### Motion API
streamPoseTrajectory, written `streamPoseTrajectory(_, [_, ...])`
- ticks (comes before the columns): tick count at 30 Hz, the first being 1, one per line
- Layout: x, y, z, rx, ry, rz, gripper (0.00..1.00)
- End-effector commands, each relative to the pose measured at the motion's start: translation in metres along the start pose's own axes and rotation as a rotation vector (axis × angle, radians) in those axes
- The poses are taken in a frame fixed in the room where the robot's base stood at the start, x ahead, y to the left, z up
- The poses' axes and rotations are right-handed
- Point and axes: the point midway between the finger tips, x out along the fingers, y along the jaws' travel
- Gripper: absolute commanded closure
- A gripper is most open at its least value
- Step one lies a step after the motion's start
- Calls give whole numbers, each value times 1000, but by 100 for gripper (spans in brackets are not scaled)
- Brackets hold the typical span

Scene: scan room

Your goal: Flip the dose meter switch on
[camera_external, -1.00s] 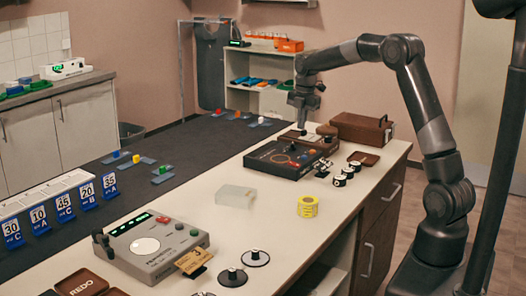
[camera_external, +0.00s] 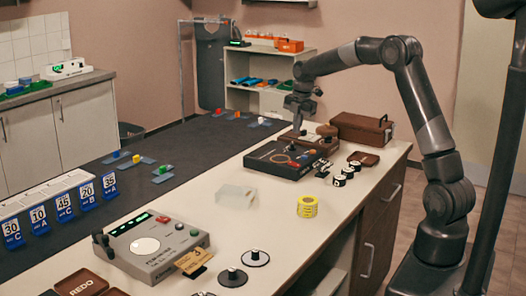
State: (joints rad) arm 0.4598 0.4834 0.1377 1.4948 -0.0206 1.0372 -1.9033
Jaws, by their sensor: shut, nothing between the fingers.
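My gripper (camera_external: 298,132) points down at the far end of the white counter. It is shut and empty, with its tip at or just above a low brown unit (camera_external: 312,140) behind the black box. I cannot tell whether it touches. The black box (camera_external: 268,162) has a ring on its top and a red and a yellow part at its right. A grey console (camera_external: 165,262) with a green display, a white dial and red and green buttons stands at the near end. No label marks the dose meter legibly, and I cannot make out its switch or the switch's position.
A brown case (camera_external: 358,127) stands right of my gripper. Several small black-and-white knobs (camera_external: 340,180), a yellow roll (camera_external: 307,207) and a clear block (camera_external: 236,198) stand on the counter. The dark belt (camera_external: 130,200) runs along the left.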

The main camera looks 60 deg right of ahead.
Motion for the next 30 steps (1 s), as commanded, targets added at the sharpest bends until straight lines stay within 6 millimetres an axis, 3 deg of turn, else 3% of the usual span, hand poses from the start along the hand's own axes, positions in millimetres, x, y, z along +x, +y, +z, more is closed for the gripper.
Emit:
streamPoseTrajectory(9, [70,0,0,0,2,-4,100])
streamPoseTrajectory(15, [102,-1,0,0,1,-3,100])
streamPoseTrajectory(21, [117,0,0,0,0,-2,100])
streamPoseTrajectory(30, [118,0,0,0,0,0,100])
